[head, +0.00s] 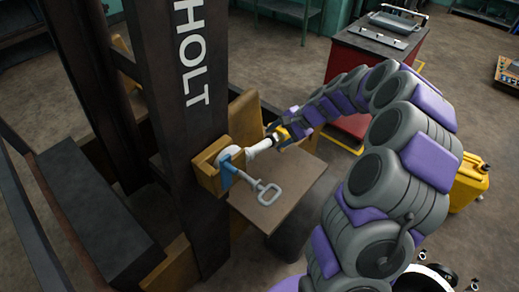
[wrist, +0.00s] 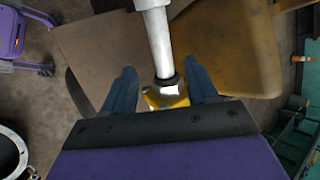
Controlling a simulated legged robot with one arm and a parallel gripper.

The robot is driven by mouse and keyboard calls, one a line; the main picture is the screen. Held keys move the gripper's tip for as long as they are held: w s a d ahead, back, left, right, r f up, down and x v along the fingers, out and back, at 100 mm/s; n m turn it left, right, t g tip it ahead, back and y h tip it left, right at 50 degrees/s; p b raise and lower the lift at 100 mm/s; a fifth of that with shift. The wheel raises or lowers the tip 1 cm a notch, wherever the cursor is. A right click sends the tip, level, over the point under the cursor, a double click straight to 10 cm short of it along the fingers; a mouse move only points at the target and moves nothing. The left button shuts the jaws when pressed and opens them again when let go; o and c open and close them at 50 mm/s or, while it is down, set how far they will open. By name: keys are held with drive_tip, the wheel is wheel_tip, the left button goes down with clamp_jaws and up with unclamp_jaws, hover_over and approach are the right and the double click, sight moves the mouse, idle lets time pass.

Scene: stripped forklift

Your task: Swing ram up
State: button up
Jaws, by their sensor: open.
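The ram is a pale metal cylinder (head: 259,147) jutting from a yellow bracket (head: 208,178) on the dark mast, slanting slightly upward to the right. In the wrist view its rod (wrist: 160,42) runs down to a dark collar and a yellow end piece (wrist: 166,97). My gripper (head: 284,131) is at the ram's outer end. In the wrist view the blue fingers of my gripper (wrist: 163,88) are open, one on each side of the end piece, with gaps visible. A blue part with a grey loop handle (head: 266,192) sits at the ram's base.
The dark mast (head: 190,120) marked HOLT stands left of the ram. A brown plate (head: 290,190) lies below it.

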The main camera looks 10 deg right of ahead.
sight(263, 146)
drive_tip(key=b+x, duration=0.1)
drive_tip(key=x, duration=0.9)
drive_tip(key=shift+r+b, duration=0.1)
drive_tip(key=shift+b, duration=0.25)
drive_tip(key=shift+c, duration=0.4)
clamp_jaws()
